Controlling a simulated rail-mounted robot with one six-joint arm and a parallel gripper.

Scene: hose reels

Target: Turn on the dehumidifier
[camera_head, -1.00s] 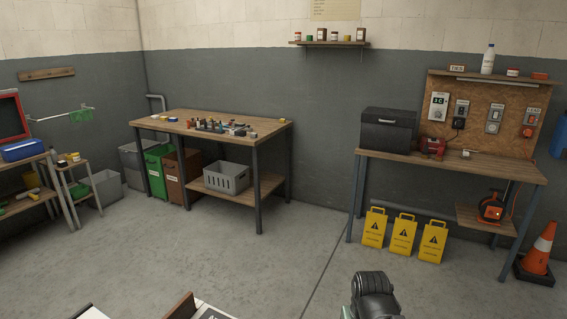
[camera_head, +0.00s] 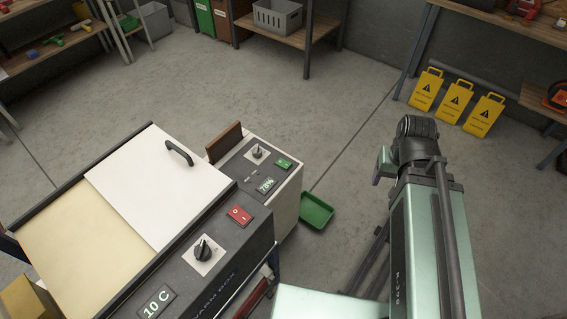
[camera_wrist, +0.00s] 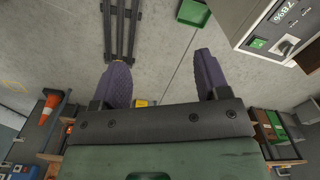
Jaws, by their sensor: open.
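The dehumidifier (camera_head: 285,200) is a pale cabinet with a dark sloped panel, left of my arm in the head view. Its panel carries a 78% display (camera_head: 266,185), a knob (camera_head: 257,152) and a green switch (camera_head: 284,163). The cabinet also shows at the upper right of the wrist view (camera_wrist: 245,15), with its green switch (camera_wrist: 258,43) and knob (camera_wrist: 286,47). My gripper (camera_wrist: 160,72) is open and empty, with two purple fingers apart from the cabinet. The head view does not show the fingers clearly.
A warm box (camera_head: 235,250) with a 10 C display, a knob and a red switch stands left of the dehumidifier. A green tray (camera_head: 316,212) lies on the floor beside the cabinet. Yellow signs (camera_head: 455,98) stand at the back right. Mid-floor is clear.

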